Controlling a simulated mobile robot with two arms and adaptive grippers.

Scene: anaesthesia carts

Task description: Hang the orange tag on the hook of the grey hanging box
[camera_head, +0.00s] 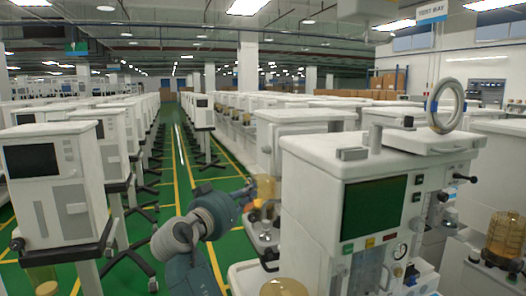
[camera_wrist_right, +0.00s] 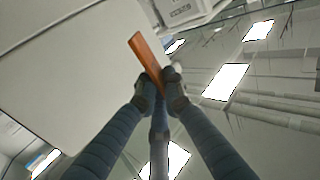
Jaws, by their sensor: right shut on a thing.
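My right gripper (camera_wrist_right: 160,88) is shut on the orange tag (camera_wrist_right: 147,56), a flat orange strip that sticks up past the fingertips, tilted to the left. In the head view my right gripper (camera_head: 246,191) is small and dark, reaching away from me beside the left side of the nearest cart. The tag cannot be told apart there from the amber parts behind. I cannot make out the grey hanging box or its hook with certainty in either view. My left gripper is not in view.
A large white anaesthesia cart (camera_head: 310,200) with a dark green screen (camera_head: 373,207) stands close on the right. Another cart (camera_head: 50,180) stands at the left. Between the rows runs a green aisle (camera_head: 180,165) with yellow lines. A pale panel (camera_wrist_right: 70,80) fills the wrist view's left.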

